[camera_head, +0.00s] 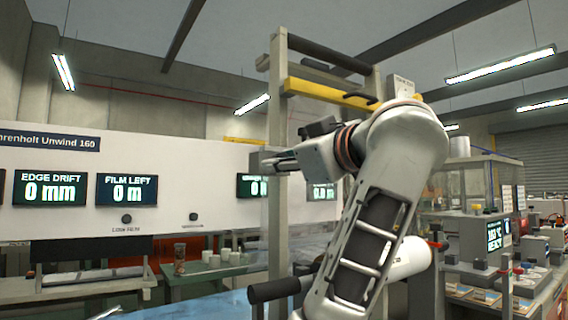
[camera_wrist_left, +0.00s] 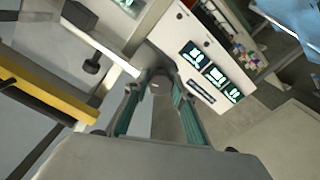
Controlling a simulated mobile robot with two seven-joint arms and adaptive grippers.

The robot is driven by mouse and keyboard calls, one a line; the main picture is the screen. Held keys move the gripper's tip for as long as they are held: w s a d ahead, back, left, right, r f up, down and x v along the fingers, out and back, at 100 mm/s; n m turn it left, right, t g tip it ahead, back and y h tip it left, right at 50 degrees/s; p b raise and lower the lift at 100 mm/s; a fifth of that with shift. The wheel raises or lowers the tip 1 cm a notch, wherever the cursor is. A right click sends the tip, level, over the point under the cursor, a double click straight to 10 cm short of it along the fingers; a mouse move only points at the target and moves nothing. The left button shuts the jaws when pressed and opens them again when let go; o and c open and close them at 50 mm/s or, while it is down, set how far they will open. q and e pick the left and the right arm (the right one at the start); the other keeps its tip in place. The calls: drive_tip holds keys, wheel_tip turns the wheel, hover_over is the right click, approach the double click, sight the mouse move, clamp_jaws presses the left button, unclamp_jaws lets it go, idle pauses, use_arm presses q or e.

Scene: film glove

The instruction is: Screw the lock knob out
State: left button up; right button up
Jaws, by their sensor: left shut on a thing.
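The lock knob (camera_wrist_left: 160,86) appears as a dark grey round piece between my left fingers in the left wrist view. My left gripper (camera_wrist_left: 162,80) is shut on it, with one teal finger on each side. In the head view my left gripper (camera_head: 274,163) points left at a grey block on the upright post (camera_head: 277,210), below the yellow beam (camera_head: 330,93). The knob is too small and covered to make out there. I cannot tell how far it is screwed in. My right gripper is in neither view.
A white panel (camera_head: 60,170) with several displays stands behind the post. The yellow beam also crosses the left of the left wrist view (camera_wrist_left: 45,95), near a dark knob (camera_wrist_left: 92,66). A green table (camera_head: 195,285) holds white cups. A dark roller (camera_head: 272,290) is low in front.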

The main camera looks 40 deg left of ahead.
use_arm(q)
drive_tip(key=shift+n, duration=0.3)
drive_tip(key=o, duration=1.1)
drive_tip(key=shift+a, duration=0.15)
drive_tip(key=shift+r, duration=0.1)
wheel_tip(320, 180, up, 10)
drive_tip(key=shift+f, duration=0.1)
